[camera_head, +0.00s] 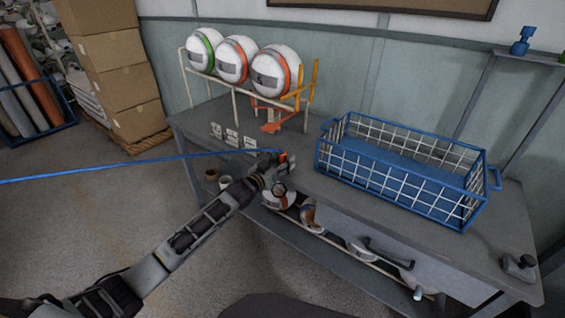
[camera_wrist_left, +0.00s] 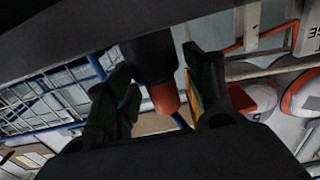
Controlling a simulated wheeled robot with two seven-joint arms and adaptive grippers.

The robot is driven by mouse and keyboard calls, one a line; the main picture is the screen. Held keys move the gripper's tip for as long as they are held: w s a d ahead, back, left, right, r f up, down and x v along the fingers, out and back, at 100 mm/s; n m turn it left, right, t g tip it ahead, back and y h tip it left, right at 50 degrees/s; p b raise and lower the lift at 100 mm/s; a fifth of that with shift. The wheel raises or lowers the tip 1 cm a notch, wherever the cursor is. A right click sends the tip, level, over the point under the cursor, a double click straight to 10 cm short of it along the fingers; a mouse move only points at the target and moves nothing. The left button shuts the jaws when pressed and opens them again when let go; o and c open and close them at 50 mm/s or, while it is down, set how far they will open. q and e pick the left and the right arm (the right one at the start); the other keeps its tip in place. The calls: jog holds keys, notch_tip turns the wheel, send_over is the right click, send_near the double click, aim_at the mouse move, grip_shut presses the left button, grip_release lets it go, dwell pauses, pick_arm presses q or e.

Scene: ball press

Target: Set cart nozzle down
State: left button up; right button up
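My left gripper (camera_head: 281,165) is at the front edge of the grey workbench (camera_head: 290,178), on the end of the arm reaching in from the lower left. The nozzle, a dark cylinder with an orange tip (camera_wrist_left: 165,98), sits between the fingers of my left gripper (camera_wrist_left: 160,90) in the left wrist view. In the head view only a small orange bit of the nozzle (camera_head: 283,157) shows. A blue hose (camera_head: 130,162) runs nearly straight from the left edge to it. My right gripper is not in view.
A blue wire basket (camera_head: 400,192) stands on the right of the bench. A rack with several white balls (camera_head: 232,60) stands at the back left. Small white cards (camera_head: 232,137) lie left of the gripper.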

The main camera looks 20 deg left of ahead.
pick_arm(q)
jog(key=c, duration=0.8)
jog(key=shift+c, duration=0.2)
jog(key=shift+r, duration=0.15)
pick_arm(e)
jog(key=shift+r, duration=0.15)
pick_arm(q)
jog(key=shift+r, duration=0.6)
notch_tip(320, 180, up, 7)
jog(key=shift+f+p, duration=0.1)
jog(key=shift+p, duration=1.1)
jog(key=shift+r, duration=0.9)
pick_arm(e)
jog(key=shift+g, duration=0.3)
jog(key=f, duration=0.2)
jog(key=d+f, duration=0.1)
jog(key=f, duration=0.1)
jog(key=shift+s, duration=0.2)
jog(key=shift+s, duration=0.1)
